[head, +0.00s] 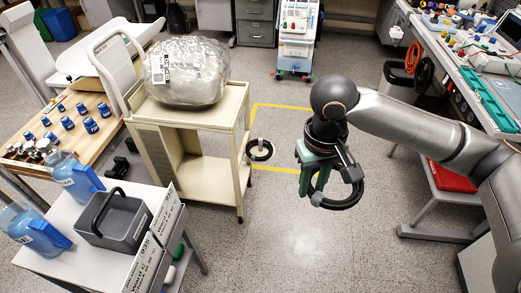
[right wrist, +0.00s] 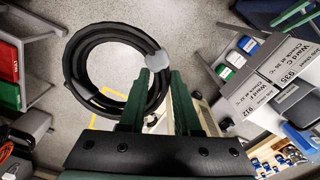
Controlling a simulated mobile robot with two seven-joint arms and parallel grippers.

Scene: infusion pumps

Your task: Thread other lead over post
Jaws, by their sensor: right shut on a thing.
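My right gripper (head: 312,192), with green fingers, is shut on a coiled black lead (head: 356,187). It holds the lead in the air, to the right of the cream cart (head: 190,115). The right wrist view shows this lead as a thick black ring (right wrist: 76,72) with a grey band (right wrist: 157,60), by the green fingertips (right wrist: 162,82). A second, smaller-looking black ring (head: 252,155) sits at the cart's right side, around a pale round part (head: 263,149). I cannot make out a post clearly. My left gripper is not in view.
A clear-wrapped bundle (head: 187,70) sits on the cart's top. A white table (head: 60,262) with a grey caddy (head: 113,220) and blue bottles (head: 75,178) stands at front left. A bench (head: 470,60) stands at right. The floor between is open, with yellow tape (head: 285,106).

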